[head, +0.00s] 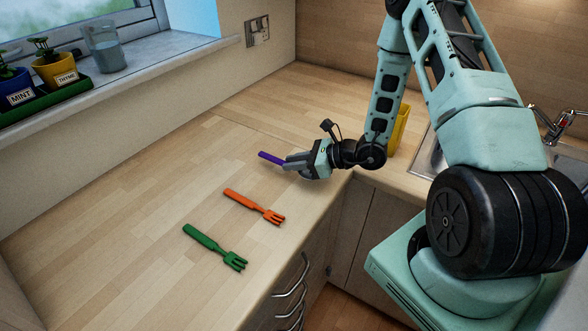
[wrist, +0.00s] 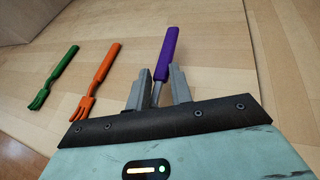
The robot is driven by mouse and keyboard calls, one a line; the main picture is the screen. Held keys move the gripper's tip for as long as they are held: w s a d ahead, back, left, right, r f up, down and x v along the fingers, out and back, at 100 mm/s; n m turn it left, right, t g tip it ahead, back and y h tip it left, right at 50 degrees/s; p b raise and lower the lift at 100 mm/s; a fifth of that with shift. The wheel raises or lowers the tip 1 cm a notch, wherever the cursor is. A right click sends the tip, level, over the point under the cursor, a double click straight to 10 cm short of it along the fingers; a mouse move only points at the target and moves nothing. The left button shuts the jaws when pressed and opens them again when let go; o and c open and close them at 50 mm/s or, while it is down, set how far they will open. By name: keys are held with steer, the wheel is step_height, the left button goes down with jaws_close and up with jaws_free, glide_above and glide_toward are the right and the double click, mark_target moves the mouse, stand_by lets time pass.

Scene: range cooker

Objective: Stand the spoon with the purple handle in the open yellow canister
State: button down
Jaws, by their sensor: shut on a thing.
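The purple-handled spoon (head: 270,157) is held by my gripper (head: 292,163) over the counter near its front edge. In the wrist view the purple handle (wrist: 167,55) points away from my gripper (wrist: 158,85), and its thin grey shaft lies between the two fingers. The spoon's bowl end is hidden by my gripper. I cannot tell whether the spoon still touches the counter. The yellow canister (head: 399,128) stands on the counter behind my arm, to the right. My arm covers much of it, and its opening is not visible.
An orange fork (head: 250,203) and a green fork (head: 212,244) lie on the counter left of my gripper. A glass (head: 104,47) and herb pots labelled mint and thyme stand on the windowsill. The sink (head: 430,158) is at the right. The counter's left and back are clear.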

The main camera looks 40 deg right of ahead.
mark_target(294, 177)
steer(key=shift+f+p, duration=0.3)
steer(key=shift+f, duration=1.3)
steer(key=shift+f, duration=0.2)
steer(key=c, duration=1.2)
jaws_free()
steer(key=shift+r, duration=0.1)
steer(key=shift+c, duration=0.2)
steer(key=shift+r, duration=0.1)
